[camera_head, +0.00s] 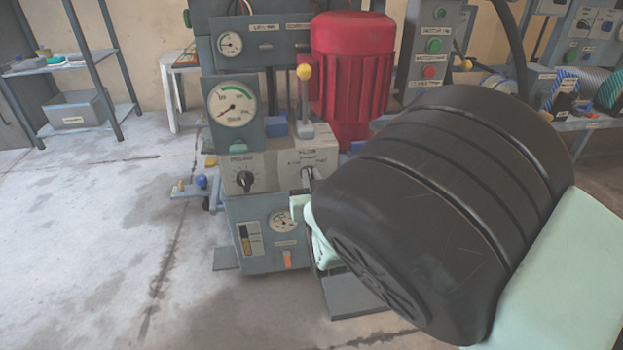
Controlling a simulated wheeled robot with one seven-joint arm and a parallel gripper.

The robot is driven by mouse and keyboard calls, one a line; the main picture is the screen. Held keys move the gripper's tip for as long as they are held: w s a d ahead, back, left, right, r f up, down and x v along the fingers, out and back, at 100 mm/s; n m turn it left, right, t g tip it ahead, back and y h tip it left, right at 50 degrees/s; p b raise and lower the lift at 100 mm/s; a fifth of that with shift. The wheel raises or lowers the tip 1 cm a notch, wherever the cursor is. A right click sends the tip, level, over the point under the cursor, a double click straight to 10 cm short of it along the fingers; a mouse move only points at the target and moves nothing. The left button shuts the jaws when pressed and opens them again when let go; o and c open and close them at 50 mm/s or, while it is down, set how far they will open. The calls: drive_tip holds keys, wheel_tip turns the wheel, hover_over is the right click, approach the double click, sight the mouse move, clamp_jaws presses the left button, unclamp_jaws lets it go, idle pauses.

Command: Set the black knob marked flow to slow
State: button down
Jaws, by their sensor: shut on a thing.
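The flow knob (308,174) is a small black knob on the pale right-hand panel (296,157) of the grey machine, under small lettering. Most of it is hidden behind my arm, so I cannot read its pointer. My gripper (304,196), pale green, is at this knob and shut on it; the contact itself is mostly covered by my large black arm link. The lettering above the knob is too small to read surely.
Another black knob (244,180) is on the panel to the left. A pressure gauge (232,104) is above and a smaller gauge (282,221) below. A yellow-topped lever (304,72) and a red motor (351,70) stand behind.

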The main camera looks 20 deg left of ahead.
drive_tip(key=shift+r+n+p, duration=0.15)
drive_tip(key=shift+n+p, duration=0.55)
drive_tip(key=shift+p, duration=0.05)
drive_tip(key=shift+s+a+f+n+p, duration=0.15)
drive_tip(key=shift+n+p, duration=0.55)
drive_tip(key=shift+n, duration=0.55)
drive_tip(key=shift+s+a+f+n+p, duration=0.15)
drive_tip(key=shift+n+p, duration=0.6)
drive_tip(key=shift+n, duration=0.45)
drive_tip(key=shift+a+f+n+p, duration=0.15)
drive_tip(key=shift+n+p, duration=0.55)
drive_tip(key=shift+n, duration=0.55)
drive_tip(key=c, duration=1.5)
unclamp_jaws()
drive_tip(key=shift+o, duration=0.2)
drive_tip(key=shift+s+r, duration=0.1)
